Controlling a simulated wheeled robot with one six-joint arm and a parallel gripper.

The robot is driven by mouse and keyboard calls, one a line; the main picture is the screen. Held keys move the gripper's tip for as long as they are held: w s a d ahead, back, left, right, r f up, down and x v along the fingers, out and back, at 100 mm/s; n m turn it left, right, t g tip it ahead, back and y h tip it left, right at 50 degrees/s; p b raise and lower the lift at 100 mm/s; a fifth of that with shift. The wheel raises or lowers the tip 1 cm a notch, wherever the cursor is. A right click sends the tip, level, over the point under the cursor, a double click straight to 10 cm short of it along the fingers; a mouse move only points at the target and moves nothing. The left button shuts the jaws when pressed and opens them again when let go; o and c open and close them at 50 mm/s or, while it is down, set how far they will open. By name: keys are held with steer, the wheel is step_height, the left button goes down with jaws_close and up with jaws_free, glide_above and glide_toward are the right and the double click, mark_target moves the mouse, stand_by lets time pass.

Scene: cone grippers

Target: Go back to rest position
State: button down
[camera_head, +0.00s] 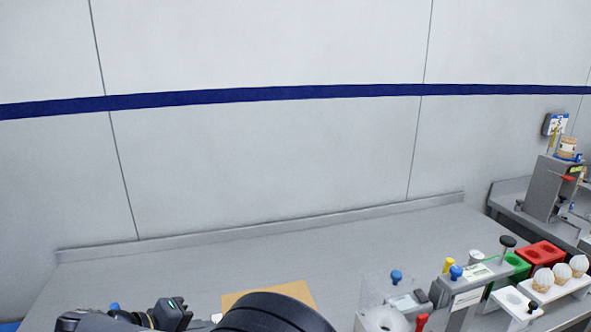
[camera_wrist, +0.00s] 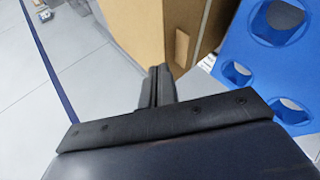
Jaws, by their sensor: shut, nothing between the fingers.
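My gripper (camera_wrist: 160,84) shows in the wrist view. Its two dark fingers are together with nothing between them. The fingertips are in front of a brown cardboard-like box (camera_wrist: 150,30), and I cannot tell whether they touch it. A blue panel with round holes (camera_wrist: 245,65) is to the right of the fingers. In the head view, dark parts of my arm (camera_head: 270,315) show at the bottom edge, and the gripper itself cannot be made out there.
A grey counter (camera_head: 200,275) runs along the wall, its middle back clear. A brown board (camera_head: 290,290) lies at the front. Dispensers (camera_head: 460,285), a red holder (camera_head: 541,254) and white cones in a holder (camera_head: 561,273) stand right. A grey machine (camera_head: 548,190) is farther back.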

steer(key=shift+w+d+f, duration=0.15)
steer(key=shift+d+f, duration=0.05)
steer(key=shift+f, duration=0.2)
steer(key=shift+w+d+f, duration=0.1)
steer(key=shift+d+f, duration=0.05)
steer(key=shift+f, duration=0.25)
steer(key=shift+r, duration=0.15)
